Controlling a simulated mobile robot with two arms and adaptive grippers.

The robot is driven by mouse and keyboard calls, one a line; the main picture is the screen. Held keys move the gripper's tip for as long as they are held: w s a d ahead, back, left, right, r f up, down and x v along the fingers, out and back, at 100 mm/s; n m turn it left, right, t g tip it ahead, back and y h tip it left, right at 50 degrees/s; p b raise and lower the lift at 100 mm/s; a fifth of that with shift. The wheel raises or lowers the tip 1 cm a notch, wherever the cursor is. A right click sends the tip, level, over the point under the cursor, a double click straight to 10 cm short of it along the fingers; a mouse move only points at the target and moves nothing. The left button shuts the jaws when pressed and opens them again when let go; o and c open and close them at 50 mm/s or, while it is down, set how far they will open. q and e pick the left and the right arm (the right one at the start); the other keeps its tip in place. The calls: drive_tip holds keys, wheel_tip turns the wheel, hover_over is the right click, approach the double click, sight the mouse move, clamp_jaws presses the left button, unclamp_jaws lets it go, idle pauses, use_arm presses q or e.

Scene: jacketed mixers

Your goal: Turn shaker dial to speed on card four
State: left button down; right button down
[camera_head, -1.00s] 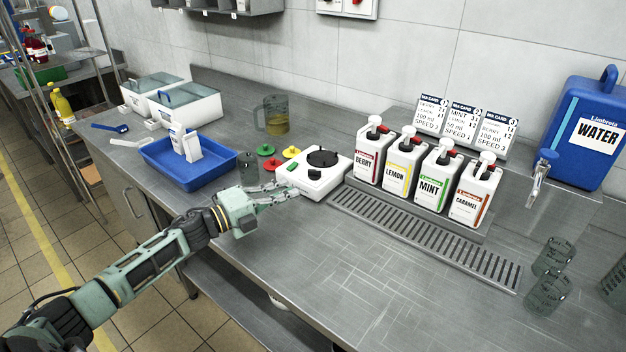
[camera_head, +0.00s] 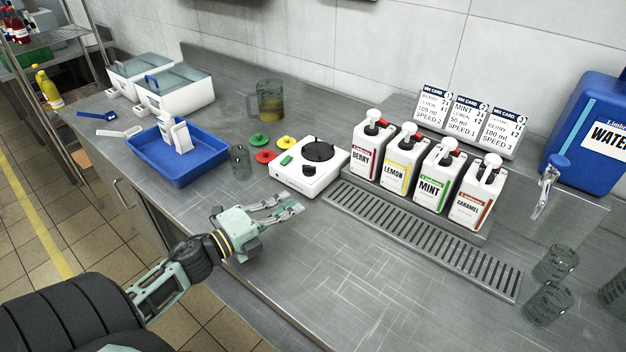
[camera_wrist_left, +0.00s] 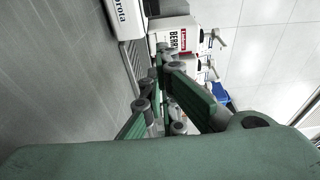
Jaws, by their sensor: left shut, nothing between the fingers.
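The white shaker (camera_head: 297,180) stands on the steel counter, with a black round platform (camera_head: 318,151) on top. In the left wrist view, part of a white body with lettering, likely the shaker (camera_wrist_left: 128,22), shows at the top. My left gripper (camera_head: 296,206) is shut and empty, in front of the shaker and apart from it. Three mix cards (camera_head: 467,118) stand behind the bottles; I see no fourth. My right gripper is not in view.
Berry (camera_head: 365,158), lemon, mint and caramel pump bottles stand right of the shaker, behind a drip grate (camera_head: 425,240). A blue tray (camera_head: 160,165), a glass cup (camera_head: 240,160) and coloured discs (camera_head: 265,156) lie left. The counter's front middle is clear.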

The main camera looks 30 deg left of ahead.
sight(309, 169)
use_arm(q)
drive_tip(key=p+x, duration=0.1)
drive_tip(key=x, duration=0.6)
drive_tip(key=shift+w, duration=0.25)
drive_tip(key=shift+w+a, duration=0.75)
drive_tip(key=shift+w, duration=0.25)
drive_tip(key=shift+w+a+f, duration=0.1)
drive_tip(key=shift+w+a, duration=0.2)
drive_tip(key=shift+w, duration=0.2)
drive_tip(key=shift+d+p, duration=0.1)
drive_tip(key=shift+p, duration=0.2)
